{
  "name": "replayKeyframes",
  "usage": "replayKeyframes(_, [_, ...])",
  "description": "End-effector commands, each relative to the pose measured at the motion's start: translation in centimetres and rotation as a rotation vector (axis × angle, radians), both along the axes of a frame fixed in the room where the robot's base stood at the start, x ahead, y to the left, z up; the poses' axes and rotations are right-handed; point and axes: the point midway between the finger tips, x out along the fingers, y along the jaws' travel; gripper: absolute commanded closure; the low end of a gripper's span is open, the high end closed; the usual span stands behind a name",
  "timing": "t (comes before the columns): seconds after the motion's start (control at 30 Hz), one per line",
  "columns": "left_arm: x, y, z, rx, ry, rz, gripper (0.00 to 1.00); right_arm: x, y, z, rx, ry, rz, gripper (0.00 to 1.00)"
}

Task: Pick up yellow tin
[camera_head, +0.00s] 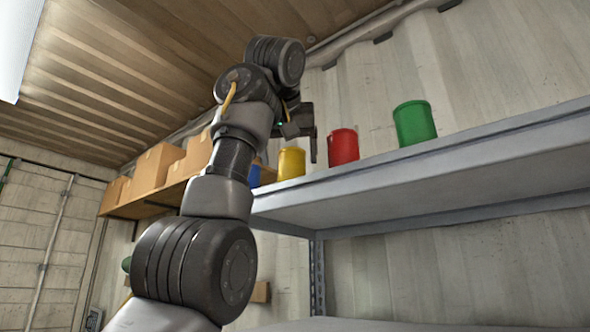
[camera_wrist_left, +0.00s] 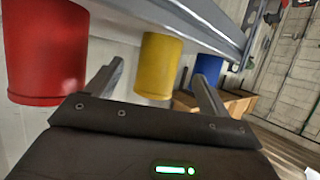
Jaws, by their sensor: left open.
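The yellow tin (camera_head: 291,163) stands on the grey metal shelf (camera_head: 420,188), between a red tin (camera_head: 343,147) and a blue tin (camera_head: 254,176) that is mostly hidden behind my left arm. My left gripper (camera_head: 307,135) is raised near the yellow and red tins. In the left wrist view the gripper (camera_wrist_left: 158,85) is open and empty. The yellow tin (camera_wrist_left: 158,66) shows between its two fingers, beyond the fingertips, and does not appear to be held. My right gripper is not in view.
A green tin (camera_head: 414,122) stands further right on the shelf. Cardboard boxes (camera_head: 157,166) sit on a shelf at the back left. The red tin (camera_wrist_left: 45,50) is close left of the fingers in the wrist view, and the blue tin (camera_wrist_left: 207,68) is to the right.

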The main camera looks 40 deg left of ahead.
Motion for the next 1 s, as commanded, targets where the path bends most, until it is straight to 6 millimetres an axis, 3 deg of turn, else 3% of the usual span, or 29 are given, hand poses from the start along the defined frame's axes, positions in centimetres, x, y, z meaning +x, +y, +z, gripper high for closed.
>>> replayKeyframes(0.37, [1.7,1.1,-0.9,0.001,0.001,0.000,0.19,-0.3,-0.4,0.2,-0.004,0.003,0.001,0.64])
replayKeyframes(0.7, [5.0,3.2,-2.8,0.001,0.001,0.000,0.19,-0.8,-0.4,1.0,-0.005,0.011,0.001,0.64])
replayKeyframes(1.0, [5.3,3.4,-3.0,0.001,-0.001,0.000,0.21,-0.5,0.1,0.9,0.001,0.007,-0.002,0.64])
